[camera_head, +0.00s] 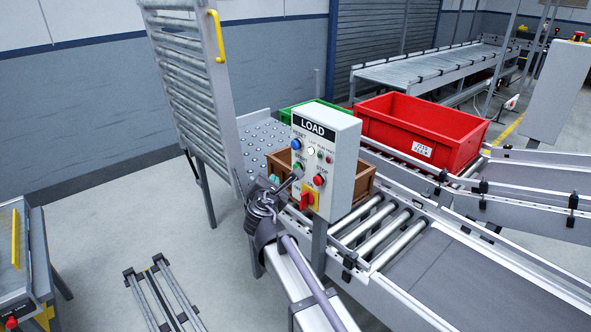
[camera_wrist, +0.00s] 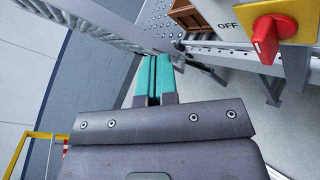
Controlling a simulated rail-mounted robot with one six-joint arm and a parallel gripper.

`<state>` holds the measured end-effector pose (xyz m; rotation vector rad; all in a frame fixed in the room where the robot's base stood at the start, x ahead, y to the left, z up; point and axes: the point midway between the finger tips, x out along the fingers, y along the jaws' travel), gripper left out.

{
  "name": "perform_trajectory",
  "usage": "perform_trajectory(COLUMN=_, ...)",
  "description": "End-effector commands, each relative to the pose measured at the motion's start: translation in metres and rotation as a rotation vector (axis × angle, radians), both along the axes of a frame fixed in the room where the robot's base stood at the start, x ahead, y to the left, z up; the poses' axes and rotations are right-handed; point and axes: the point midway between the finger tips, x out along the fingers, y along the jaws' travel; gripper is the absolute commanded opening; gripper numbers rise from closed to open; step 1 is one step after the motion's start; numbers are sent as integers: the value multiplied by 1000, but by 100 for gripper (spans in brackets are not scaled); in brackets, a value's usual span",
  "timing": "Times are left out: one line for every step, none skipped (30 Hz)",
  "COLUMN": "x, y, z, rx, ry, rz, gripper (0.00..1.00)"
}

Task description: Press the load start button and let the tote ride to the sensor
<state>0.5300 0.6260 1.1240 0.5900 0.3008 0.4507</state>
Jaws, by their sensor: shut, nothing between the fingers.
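The grey LOAD control box (camera_head: 325,150) stands on a post beside the conveyor. On its face are a blue reset button (camera_head: 296,144), a green start button (camera_head: 297,166), a red stop button (camera_head: 318,180) and a red rotary switch (camera_head: 306,200) on a yellow plate. The switch also shows in the wrist view (camera_wrist: 265,38). A brown tote (camera_head: 366,184) sits behind the box, partly hidden.
A red tote (camera_head: 412,135) is on the conveyor behind, and a green tote (camera_head: 287,113) is mostly hidden. Bare rollers (camera_head: 375,236) lead right to a grey belt (camera_head: 455,275). A tall roller rack (camera_head: 190,85) stands left. I cannot pick out the sensor.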

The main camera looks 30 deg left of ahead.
Motion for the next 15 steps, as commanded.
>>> perform_trajectory(x=8, y=-2, z=0, rx=0, ry=1, rz=-1, gripper=0)
perform_trajectory(x=13, y=-3, z=0, rx=0, ry=1, rz=-2, gripper=0)
perform_trajectory(x=18, y=-5, z=0, rx=0, ry=1, rz=-2, gripper=0)
perform_trajectory(x=22, y=-6, z=0, rx=0, ry=0, rz=-1, gripper=0)
perform_trajectory(x=26, y=-6, z=0, rx=0, ry=0, rz=-1, gripper=0)
perform_trajectory(x=30, y=-8, z=0, rx=0, ry=0, rz=-1, gripper=0)
perform_trajectory(x=33, y=-9, z=0, rx=0, ry=1, rz=-2, gripper=0)
perform_trajectory(x=36, y=-10, z=0, rx=0, ry=1, rz=-2, gripper=0)
perform_trajectory(x=39, y=-11, z=0, rx=0, ry=1, rz=-1, gripper=0)
perform_trajectory(x=41, y=-11, z=0, rx=1, ry=1, rz=-1, gripper=0)
perform_trajectory(x=42, y=-11, z=0, rx=1, ry=0, rz=0, gripper=0)
perform_trajectory(x=43, y=-12, z=0, rx=1, ry=1, rz=0, gripper=0)
perform_trajectory(x=44, y=-12, z=0, rx=1, ry=1, rz=0, gripper=0)
perform_trajectory(x=44, y=-12, z=0, rx=1, ry=1, rz=0, gripper=0)
perform_trajectory(x=45, y=-12, z=0, rx=1, ry=1, rz=0, gripper=0)
